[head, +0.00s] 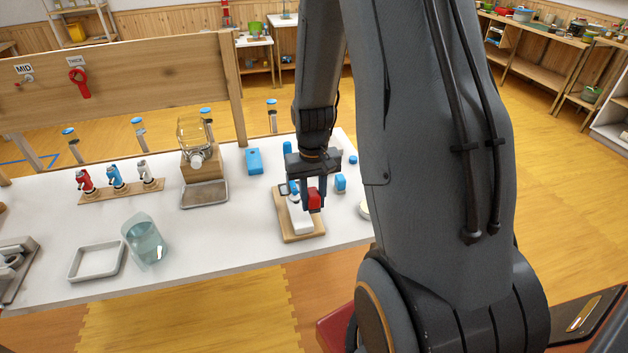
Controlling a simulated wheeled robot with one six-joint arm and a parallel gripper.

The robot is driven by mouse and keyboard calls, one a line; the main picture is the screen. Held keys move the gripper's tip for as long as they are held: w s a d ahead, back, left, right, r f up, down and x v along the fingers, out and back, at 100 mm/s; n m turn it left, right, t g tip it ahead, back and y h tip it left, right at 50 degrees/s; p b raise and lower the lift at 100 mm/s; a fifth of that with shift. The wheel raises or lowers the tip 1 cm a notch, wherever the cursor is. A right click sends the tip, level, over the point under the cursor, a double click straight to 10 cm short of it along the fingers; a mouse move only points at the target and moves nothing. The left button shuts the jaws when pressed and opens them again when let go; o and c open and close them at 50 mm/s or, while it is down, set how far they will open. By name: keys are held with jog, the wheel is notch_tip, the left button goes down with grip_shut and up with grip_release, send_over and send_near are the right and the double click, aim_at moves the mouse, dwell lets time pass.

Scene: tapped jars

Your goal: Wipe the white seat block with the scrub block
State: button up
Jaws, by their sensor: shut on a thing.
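The white seat block (299,219) lies on a wooden board (304,236) near the front edge of the white table. My gripper (313,204) points down over the board and is shut on a small red block (315,200), which appears to be the scrub block. The red block is at the right side of the white block's upper part. I cannot tell whether the two touch. My fingers and the red block hide part of the white block and the board.
Small blue pieces (340,183) stand close around the gripper. A blue block (253,161), a jar on a wooden stand with a tray (204,194), a clear container (145,241) and an empty grey tray (96,262) are to the left. My arm hides the table's right end.

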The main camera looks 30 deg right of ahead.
aim_at(313, 193)
jog(key=shift+r+p, duration=1.5)
jog(key=shift+r, duration=0.7)
